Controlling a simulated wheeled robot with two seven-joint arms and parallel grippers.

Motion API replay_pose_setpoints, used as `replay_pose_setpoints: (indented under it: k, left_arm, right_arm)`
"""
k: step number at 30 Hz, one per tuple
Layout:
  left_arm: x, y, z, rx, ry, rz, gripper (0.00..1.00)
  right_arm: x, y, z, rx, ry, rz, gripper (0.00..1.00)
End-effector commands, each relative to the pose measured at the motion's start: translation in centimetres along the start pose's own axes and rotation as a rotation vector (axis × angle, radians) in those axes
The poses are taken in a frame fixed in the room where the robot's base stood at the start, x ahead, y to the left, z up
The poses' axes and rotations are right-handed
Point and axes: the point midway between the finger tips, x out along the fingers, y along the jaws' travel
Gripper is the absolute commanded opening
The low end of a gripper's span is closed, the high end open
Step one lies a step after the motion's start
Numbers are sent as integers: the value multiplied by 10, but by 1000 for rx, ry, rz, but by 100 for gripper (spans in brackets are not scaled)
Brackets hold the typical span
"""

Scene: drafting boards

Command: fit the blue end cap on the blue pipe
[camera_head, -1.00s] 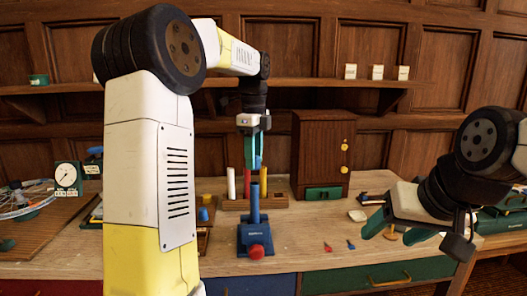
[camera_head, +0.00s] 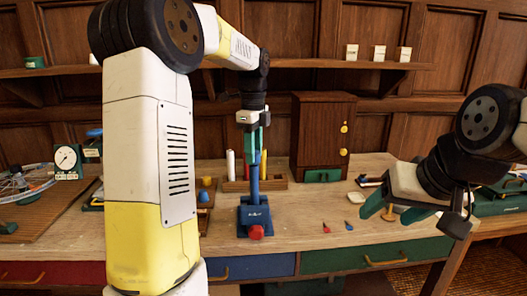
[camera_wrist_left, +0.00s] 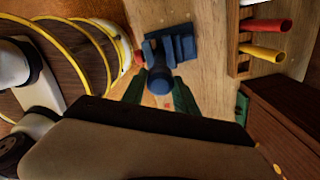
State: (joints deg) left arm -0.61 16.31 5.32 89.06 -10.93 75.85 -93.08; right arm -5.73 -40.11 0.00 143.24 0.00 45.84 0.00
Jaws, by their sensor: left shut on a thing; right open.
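The blue pipe (camera_head: 255,185) stands upright in a blue vise (camera_head: 247,216) with a red knob, on the bench. My left gripper (camera_head: 254,152) is directly above it, pointing down, shut on a small blue piece that appears to be the blue end cap. In the left wrist view the round blue end cap (camera_wrist_left: 160,78) shows between the green fingers (camera_wrist_left: 159,90). The fingertips meet the top of the pipe in the head view; I cannot tell whether the cap is seated.
Behind the vise a wooden rack (camera_head: 279,183) holds white, red and yellow pipes. A brown cabinet (camera_head: 322,130) stands to its right. A yellow cap (camera_head: 207,182) sits at the left. Small red and blue items lie on the otherwise clear bench front.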

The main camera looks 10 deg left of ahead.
Motion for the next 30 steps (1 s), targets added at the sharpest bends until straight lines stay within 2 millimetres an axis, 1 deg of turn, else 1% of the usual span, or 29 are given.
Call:
replay_pose_setpoints:
  k: [30]
  left_arm:
    - [26,0,0,0,0,0,0]
  right_arm:
    - [0,0,0,0,0,0,64]
